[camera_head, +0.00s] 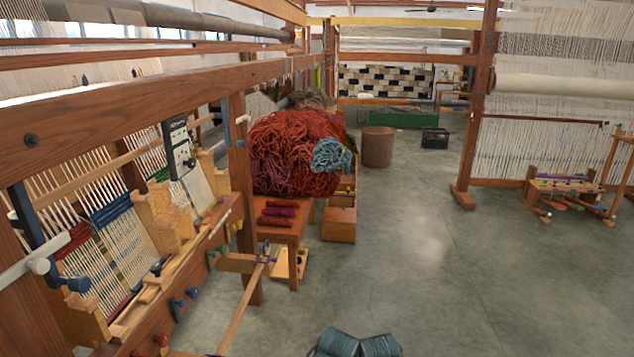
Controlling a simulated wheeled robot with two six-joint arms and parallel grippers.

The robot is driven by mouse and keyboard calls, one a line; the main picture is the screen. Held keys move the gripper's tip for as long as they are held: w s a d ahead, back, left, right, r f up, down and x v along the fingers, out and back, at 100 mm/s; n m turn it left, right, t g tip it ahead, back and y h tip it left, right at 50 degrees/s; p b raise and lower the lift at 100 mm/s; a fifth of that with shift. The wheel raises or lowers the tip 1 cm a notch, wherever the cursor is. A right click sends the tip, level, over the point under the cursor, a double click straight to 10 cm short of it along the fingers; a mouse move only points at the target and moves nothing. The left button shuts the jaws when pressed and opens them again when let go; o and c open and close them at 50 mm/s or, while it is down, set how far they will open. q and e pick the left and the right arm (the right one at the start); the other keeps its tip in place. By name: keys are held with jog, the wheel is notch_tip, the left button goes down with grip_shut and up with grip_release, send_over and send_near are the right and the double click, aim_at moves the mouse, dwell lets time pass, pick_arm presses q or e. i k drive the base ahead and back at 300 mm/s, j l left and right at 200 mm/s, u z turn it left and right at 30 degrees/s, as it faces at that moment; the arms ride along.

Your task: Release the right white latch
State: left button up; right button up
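A small white latch (243,118) shows on the right-hand wooden post of the near loom, beside a dark upright bracket (227,120). It is small, and I cannot tell its exact position. A second white latch (38,266) sticks out at the far left, by another dark bracket (28,220). The loom's wooden frame (130,105) runs between the two posts. Neither of my grippers is in view, and no arm shows near either latch.
A wooden stool (275,232) with red and purple skeins stands before a big heap of red wool (295,145). A wooden bar (240,315) juts out low by the loom. Teal rolls (360,345) are at the bottom edge.

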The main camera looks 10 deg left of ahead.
aim_at(244, 117)
jog(key=i+l+u, duration=0.2)
jog(key=i+u, duration=0.15)
jog(key=i, duration=0.15)
jog(key=i+l+u, duration=0.7)
jog(key=i+l, duration=0.05)
jog(key=i, duration=0.1)
